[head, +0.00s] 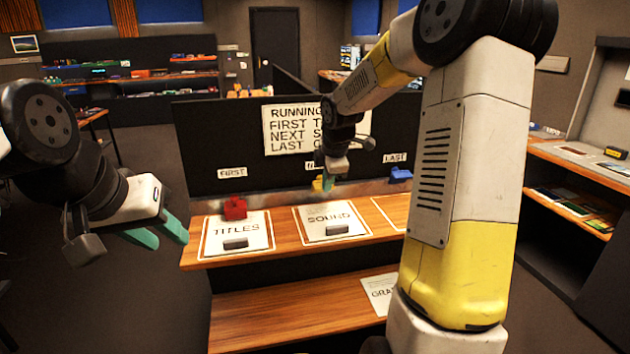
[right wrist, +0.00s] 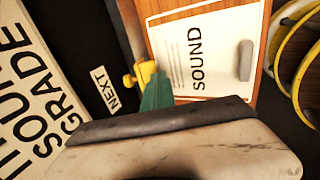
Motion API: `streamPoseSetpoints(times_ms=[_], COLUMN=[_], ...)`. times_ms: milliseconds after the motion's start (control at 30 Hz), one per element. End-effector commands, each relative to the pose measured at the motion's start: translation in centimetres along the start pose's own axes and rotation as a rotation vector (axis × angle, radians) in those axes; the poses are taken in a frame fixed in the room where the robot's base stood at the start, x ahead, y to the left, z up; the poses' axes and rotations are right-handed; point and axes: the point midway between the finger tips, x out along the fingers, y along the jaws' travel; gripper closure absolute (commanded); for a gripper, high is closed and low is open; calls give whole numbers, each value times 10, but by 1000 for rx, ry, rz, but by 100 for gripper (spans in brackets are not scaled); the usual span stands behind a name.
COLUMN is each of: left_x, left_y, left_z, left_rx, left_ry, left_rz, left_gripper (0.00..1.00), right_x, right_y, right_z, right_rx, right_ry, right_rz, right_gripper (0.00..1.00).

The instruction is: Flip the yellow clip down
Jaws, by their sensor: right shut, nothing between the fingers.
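The yellow clip (head: 318,185) sits at the back edge of the wooden shelf, behind the SOUND card (head: 333,221). It also shows in the right wrist view (right wrist: 142,74), between the NEXT label (right wrist: 105,89) and the SOUND card. My right gripper (head: 328,181) is shut and empty, its green fingertips (right wrist: 157,92) right beside the clip. I cannot tell whether they touch it. They hide part of the clip, and I cannot tell how far it is tilted. My left gripper (head: 170,240) is open and empty, in the air left of the shelf.
A red clip (head: 235,208) stands behind the TITLES card (head: 236,236), and a blue clip (head: 400,174) is under the LAST label. Small grey blocks lie on the cards. A dark panel with a white sign (head: 290,128) rises behind. My right arm hides the shelf's right part.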

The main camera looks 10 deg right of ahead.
Motion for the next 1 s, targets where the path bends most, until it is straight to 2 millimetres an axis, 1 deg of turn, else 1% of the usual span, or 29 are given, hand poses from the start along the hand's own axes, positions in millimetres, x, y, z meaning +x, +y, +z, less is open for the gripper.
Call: streamPoseSetpoints(times_ms=[167, 600, 1000], left_x=[0, 0, 0], left_y=[0, 0, 0], left_z=[0, 0, 0], left_rx=[0, 0, 0], left_ry=[0, 0, 0], left_rz=[0, 0, 0], left_gripper=[64, 64, 64], right_x=[4, 23, 33], right_y=[-12, -35, -43], right_z=[0, 0, 0], right_rx=[-2, -1, -1], right_ry=[0, 1, 1], right_rz=[109, 101, 102], right_gripper=[100, 100, 100])
